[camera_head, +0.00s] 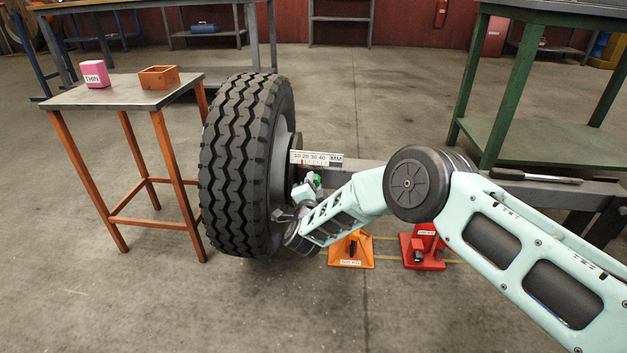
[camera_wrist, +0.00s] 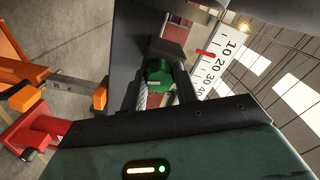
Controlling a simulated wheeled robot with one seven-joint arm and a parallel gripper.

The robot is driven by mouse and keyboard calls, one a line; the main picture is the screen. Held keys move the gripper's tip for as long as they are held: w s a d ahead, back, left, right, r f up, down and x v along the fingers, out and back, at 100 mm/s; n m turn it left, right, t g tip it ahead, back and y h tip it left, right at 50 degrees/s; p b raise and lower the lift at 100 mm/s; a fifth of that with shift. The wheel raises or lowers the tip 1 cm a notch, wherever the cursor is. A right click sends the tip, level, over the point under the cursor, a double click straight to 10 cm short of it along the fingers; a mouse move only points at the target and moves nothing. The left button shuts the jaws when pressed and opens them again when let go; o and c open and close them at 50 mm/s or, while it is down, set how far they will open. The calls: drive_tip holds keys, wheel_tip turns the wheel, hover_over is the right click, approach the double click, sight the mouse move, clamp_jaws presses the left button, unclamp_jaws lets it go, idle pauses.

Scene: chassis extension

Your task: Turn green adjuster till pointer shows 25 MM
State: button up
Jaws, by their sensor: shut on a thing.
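The green adjuster (camera_head: 313,180) sits on the grey beam beside the big tyre, under the scale. In the wrist view the green adjuster (camera_wrist: 158,72) lies between the dark fingers of my gripper (camera_wrist: 160,80), which is shut on it. In the head view my gripper (camera_head: 304,193) is small and partly hidden by my own arm. The white scale (camera_head: 317,158) reads 10, 20, 30, 40 and MM.
The tyre (camera_head: 240,165) stands close left of my gripper. An orange stand (camera_head: 351,250) and a red stand (camera_head: 424,249) are on the floor below the beam (camera_head: 370,173). A small table (camera_head: 130,95) holds a pink block and an orange box. A dark bar (camera_head: 530,176) lies on the beam.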

drive_tip(key=n+p, duration=0.1)
drive_tip(key=n, duration=2.8)
drive_tip(key=shift+d+p, duration=0.15)
drive_tip(key=shift+p, duration=0.15)
drive_tip(key=shift+n, duration=1.7)
drive_tip(key=o, duration=1)
